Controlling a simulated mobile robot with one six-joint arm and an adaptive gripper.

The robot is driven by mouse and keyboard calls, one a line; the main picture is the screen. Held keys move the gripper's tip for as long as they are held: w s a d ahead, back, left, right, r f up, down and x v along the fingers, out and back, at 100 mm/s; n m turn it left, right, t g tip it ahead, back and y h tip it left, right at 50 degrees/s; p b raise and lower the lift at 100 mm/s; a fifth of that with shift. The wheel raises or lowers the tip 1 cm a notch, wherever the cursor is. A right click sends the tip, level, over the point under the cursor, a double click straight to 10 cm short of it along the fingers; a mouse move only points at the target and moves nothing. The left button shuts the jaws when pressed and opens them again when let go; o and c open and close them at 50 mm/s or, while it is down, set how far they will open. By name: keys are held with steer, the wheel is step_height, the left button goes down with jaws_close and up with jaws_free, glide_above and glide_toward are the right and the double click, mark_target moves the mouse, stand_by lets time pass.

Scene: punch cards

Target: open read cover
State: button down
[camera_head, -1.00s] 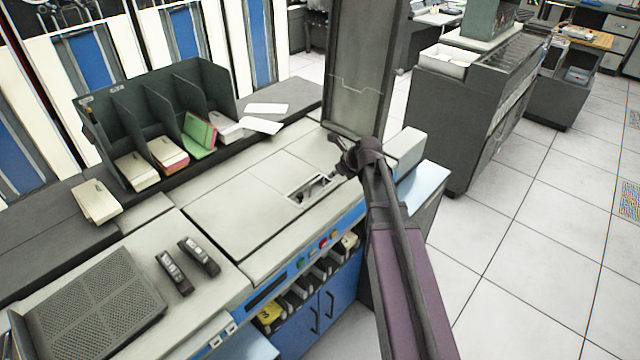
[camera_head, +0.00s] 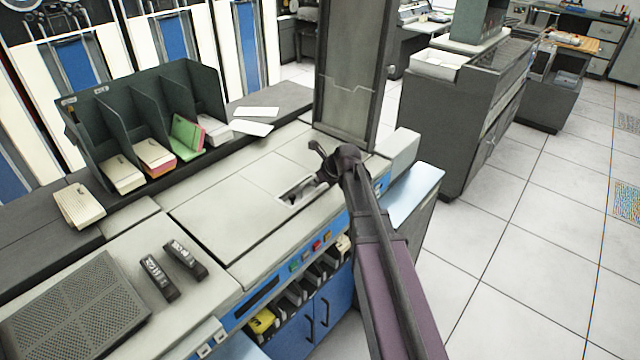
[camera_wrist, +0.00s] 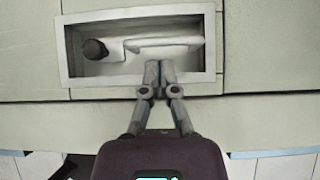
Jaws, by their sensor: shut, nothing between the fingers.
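The pale machine top has a recessed slot (camera_head: 297,190) near its front right; it also shows in the wrist view (camera_wrist: 90,72). Inside the recess are a dark round knob (camera_wrist: 95,49) at the left and a light horizontal bar (camera_wrist: 165,42) at the right. My gripper (camera_wrist: 160,66) is shut and empty, its fingertips over the recess's lower edge, just below the bar. I cannot tell whether they touch. In the head view my wrist hides the recess's right end. The frames do not label the read cover; a tall grey panel (camera_head: 345,85) stands upright behind my wrist.
A dark card rack (camera_head: 150,120) stands at the back left, with loose cards (camera_head: 255,112) beside it. A perforated panel (camera_head: 75,310) and two small dark blocks (camera_head: 172,268) are at the front left. Another grey machine (camera_head: 450,110) stands right; open floor (camera_head: 530,220) lies between.

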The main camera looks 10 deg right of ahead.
steer(key=shift+b+x, duration=0.95)
steer(key=shift+x, duration=0.65)
